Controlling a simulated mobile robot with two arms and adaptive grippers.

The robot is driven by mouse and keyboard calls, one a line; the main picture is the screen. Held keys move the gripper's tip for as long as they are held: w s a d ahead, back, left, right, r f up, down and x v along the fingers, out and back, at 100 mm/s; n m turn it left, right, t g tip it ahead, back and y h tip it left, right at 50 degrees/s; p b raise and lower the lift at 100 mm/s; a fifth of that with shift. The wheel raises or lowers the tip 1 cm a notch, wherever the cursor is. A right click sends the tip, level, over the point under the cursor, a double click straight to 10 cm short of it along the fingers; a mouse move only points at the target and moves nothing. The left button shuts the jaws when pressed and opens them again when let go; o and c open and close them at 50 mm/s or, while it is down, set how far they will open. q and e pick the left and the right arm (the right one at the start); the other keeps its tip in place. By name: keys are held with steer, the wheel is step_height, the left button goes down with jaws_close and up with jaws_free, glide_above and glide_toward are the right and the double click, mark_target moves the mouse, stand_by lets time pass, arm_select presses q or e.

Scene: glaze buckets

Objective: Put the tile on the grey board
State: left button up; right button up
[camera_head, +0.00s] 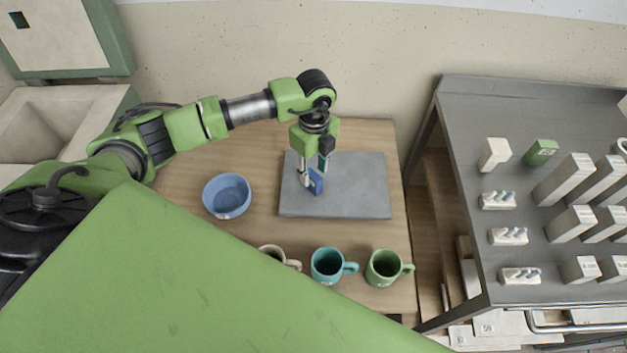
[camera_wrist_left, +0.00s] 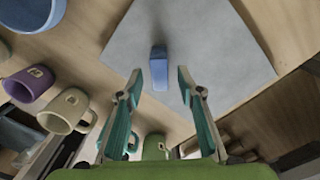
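The tile (camera_head: 317,182) is a small blue block on the grey board (camera_head: 358,187), near the board's left part. In the left wrist view the tile (camera_wrist_left: 159,68) shows over the grey board (camera_wrist_left: 205,38), seemingly upright on it. My left gripper (camera_head: 313,175) is above the board, around the tile. In the wrist view its fingers (camera_wrist_left: 158,78) are spread on either side of the tile with a clear gap to each side. The tile's lower edge is hard to make out. My right gripper does not show.
A blue bowl (camera_head: 227,195) stands left of the board. A teal mug (camera_head: 328,265), a green mug (camera_head: 384,267) and a cream mug (camera_head: 277,255) stand at the front; a purple mug (camera_wrist_left: 30,84) shows in the wrist view. A grey rack table (camera_head: 470,200) stands right.

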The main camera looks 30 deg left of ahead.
mark_target(314, 175)
arm_select(q)
step_height(314, 175, up, 7)
steer(key=shift+f+b, duration=0.15)
steer(key=shift+b, duration=0.5)
